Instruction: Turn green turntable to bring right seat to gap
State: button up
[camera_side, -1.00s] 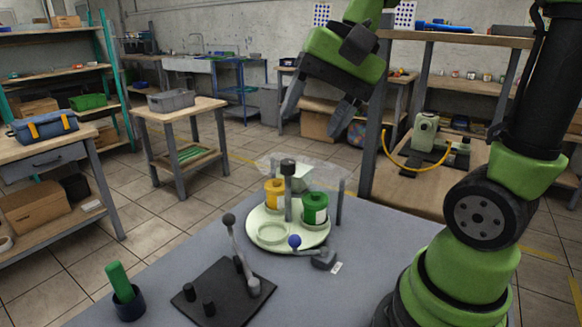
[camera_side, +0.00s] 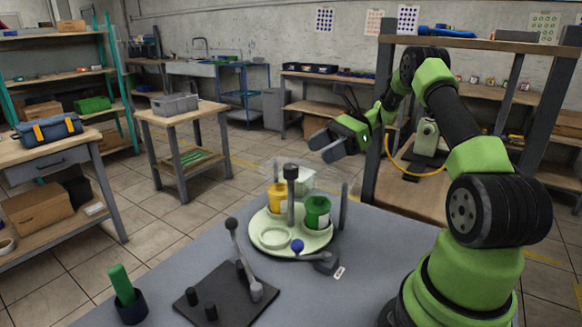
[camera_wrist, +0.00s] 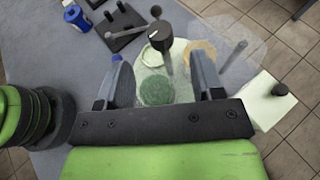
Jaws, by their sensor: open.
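The pale green turntable (camera_side: 262,245) sits on the grey table. In the side view, its seats hold a yellow container (camera_side: 277,197) at the back left and a green container (camera_side: 317,212) at the right. An empty ring seat (camera_side: 275,237) is at the front left. A grey post with a dark knob (camera_side: 291,172) rises at its middle. My gripper (camera_side: 327,147) is open and empty, above and behind the turntable. In the wrist view, the green container (camera_wrist: 156,91) shows between my open fingers (camera_wrist: 163,82).
A transparent sheet (camera_side: 263,174) and thin posts (camera_side: 344,205) stand around the turntable's back. A black plate with a tall grey lever (camera_side: 238,250) is in front. A pale box (camera_wrist: 262,108) is beside the turntable.

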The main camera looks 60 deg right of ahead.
aim_at(292, 166)
jog(key=x, duration=0.8)
jog(key=shift+w+a+f, duration=0.1)
jog(key=shift+a, duration=0.15)
grip_shut()
